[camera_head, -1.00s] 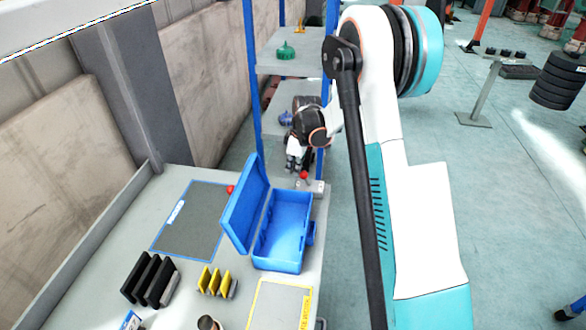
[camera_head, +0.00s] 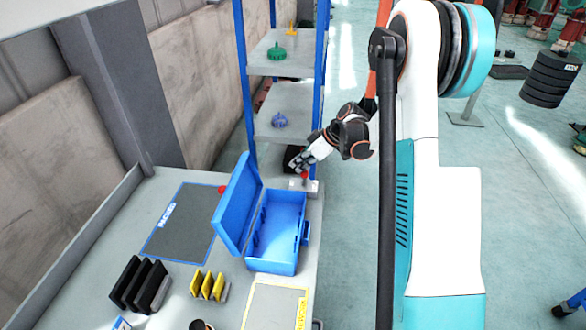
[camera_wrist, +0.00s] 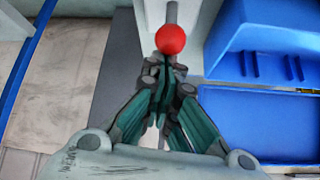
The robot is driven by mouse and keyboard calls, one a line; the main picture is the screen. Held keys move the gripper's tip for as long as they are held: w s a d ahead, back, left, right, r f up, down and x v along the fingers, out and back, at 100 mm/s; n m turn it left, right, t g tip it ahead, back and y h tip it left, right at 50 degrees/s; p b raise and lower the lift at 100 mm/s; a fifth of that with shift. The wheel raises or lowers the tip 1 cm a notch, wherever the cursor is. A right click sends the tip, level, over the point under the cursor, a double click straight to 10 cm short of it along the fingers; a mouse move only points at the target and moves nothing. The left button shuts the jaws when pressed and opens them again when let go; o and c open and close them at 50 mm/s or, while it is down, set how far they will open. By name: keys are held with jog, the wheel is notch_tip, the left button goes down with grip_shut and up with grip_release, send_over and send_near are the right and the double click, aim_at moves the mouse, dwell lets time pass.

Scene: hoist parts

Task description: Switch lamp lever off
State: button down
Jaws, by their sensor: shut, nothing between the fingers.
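The lamp lever has a red ball knob (camera_head: 304,175) on a short stem over a light grey base (camera_head: 311,187), at the far right corner of the bench. In the wrist view, the red knob (camera_wrist: 170,39) sits just beyond my fingertips, with its grey stem above it. My gripper (camera_head: 295,165) is shut and empty, reaching in from the right close to the lever. In the wrist view, my gripper's fingers (camera_wrist: 165,68) are together just below the knob. I cannot tell whether they touch it.
An open blue box (camera_head: 304,234) stands near the lever, also at the right of the wrist view (camera_wrist: 262,112). A blue-posted shelf (camera_head: 283,97) rises behind. A dark mat (camera_head: 180,225), black holders (camera_head: 138,283) and yellow-black pieces (camera_head: 208,285) occupy the bench.

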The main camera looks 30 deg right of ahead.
jog(key=shift+s+d+t+y, duration=0.3)
jog(key=shift+s+d+y, duration=0.1)
jog(key=shift+d, duration=0.2)
jog(key=shift+w+a+r, duration=0.1)
jog(key=shift+a, duration=0.1)
jog(key=shift+d+r, duration=0.1)
jog(key=shift+r, duration=0.7)
